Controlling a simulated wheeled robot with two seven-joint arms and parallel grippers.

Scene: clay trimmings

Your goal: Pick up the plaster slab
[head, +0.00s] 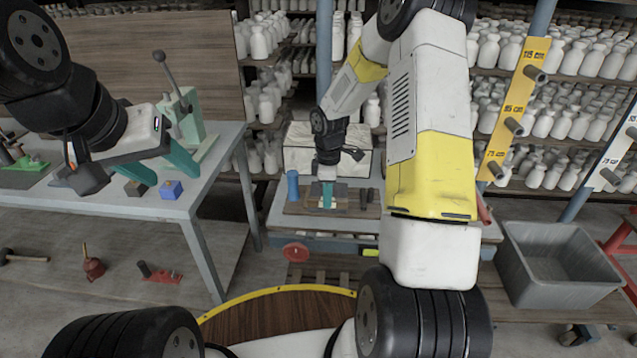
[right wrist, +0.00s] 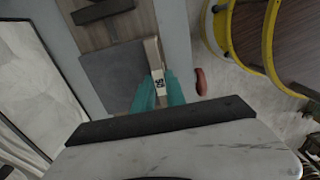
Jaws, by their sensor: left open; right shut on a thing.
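The plaster slab (right wrist: 154,60) appears as a narrow pale strip with dark marks in the right wrist view, beside a dark grey square plate (right wrist: 112,75). My right gripper (right wrist: 160,90) has its teal fingers shut on the strip's near end. In the head view the right gripper (head: 327,200) points down at the low bench in the middle; the slab is too small to tell there. I cannot tell whether it is lifted. My left gripper (head: 135,170) is open and empty above the left table.
A wooden board (head: 295,208), a blue cylinder (head: 293,185) and a white crumpled block (head: 300,150) are on the low bench. The left table (head: 215,165) carries a green press (head: 185,118) and a blue cube (head: 171,190). A grey tub (head: 560,285) stands at right.

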